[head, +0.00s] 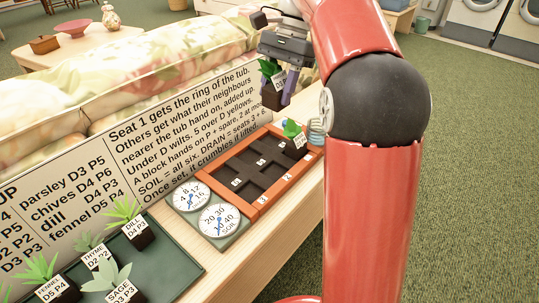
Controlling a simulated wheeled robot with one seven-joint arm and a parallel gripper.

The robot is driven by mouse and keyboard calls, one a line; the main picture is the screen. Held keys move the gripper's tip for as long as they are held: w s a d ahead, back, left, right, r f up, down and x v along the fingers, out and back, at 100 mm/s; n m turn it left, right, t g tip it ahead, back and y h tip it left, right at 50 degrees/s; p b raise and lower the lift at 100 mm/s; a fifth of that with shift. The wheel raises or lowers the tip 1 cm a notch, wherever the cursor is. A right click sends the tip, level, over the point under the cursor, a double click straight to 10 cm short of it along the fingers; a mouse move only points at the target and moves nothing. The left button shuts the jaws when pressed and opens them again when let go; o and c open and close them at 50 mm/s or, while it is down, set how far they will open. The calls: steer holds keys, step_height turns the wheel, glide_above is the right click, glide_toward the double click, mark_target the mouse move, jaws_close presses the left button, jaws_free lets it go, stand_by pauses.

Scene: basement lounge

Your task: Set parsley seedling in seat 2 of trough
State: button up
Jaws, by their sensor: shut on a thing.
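My gripper (279,78) is shut on a small seedling in a dark pot (271,99), with green leaves showing between the fingers. Its label is partly hidden and too small to read, so I cannot confirm it is the parsley. It is held in the air above and beyond the far right part of the trough. The orange-brown trough (247,211) has dark square seats; its near rim bears the numbers 3 and 2. One green seedling (292,130) stands at the trough's right end. The other seats in view look empty.
Two dials (219,222) sit left of the trough. A green tray (180,262) holds dill, thyme, sage and fennel seedlings. A lettered sign (170,130) stands behind, before a floral sofa (150,65). A clear coiled or glass item (316,131) is by the trough's right end.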

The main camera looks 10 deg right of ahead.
step_height(320, 180, down, 20)
steer(key=b, duration=0.3)
steer(key=shift+s+r+b, duration=0.1)
steer(key=shift+r+b, duration=0.15)
steer(key=shift+b, duration=0.1)
steer(key=shift+f, duration=0.1)
steer(key=shift+f, duration=0.5)
steer(key=o, duration=1)
steer(key=shift+f, duration=0.1)
